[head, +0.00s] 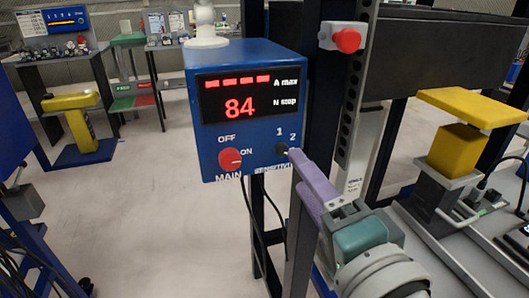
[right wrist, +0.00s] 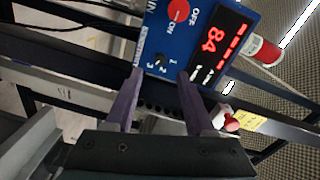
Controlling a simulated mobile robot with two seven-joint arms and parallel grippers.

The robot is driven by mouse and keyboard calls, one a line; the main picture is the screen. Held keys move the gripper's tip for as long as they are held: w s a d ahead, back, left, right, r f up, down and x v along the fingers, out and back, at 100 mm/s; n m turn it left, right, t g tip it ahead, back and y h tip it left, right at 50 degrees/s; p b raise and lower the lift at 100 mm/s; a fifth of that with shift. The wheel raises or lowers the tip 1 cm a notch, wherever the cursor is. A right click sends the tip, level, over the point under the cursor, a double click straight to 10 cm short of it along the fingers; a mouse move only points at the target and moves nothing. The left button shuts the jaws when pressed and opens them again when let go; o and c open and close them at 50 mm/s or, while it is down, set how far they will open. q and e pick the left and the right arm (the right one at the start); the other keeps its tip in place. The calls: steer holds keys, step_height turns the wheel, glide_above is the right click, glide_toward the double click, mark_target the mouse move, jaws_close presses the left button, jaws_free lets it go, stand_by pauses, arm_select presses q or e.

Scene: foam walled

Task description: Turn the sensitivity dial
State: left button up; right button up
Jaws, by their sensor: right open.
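The sensitivity dial (head: 282,149) is a small black knob at the lower right of a blue control box (head: 250,55), with numbers around it. It also shows in the right wrist view (right wrist: 159,60), with 1, 2 and 3 beside it. My right gripper (head: 295,158) has purple fingers and is open in front of the box. In the right wrist view, the gripper (right wrist: 159,72) has its fingertips on either side of the dial, with a gap between them. I cannot tell whether they touch it. In the head view a finger partly covers the dial's label. My left gripper is not in view.
A red MAIN knob (head: 230,159) sits left of the dial, below a red display (head: 238,98) reading 84. A red push button (head: 347,40) is on the dark post at right. A yellow block (head: 455,150) stands further right. Open floor (head: 150,215) lies left.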

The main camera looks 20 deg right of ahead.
steer(key=s, duration=0.4)
steer(key=shift+s, duration=0.15)
steer(key=shift+r, duration=0.1)
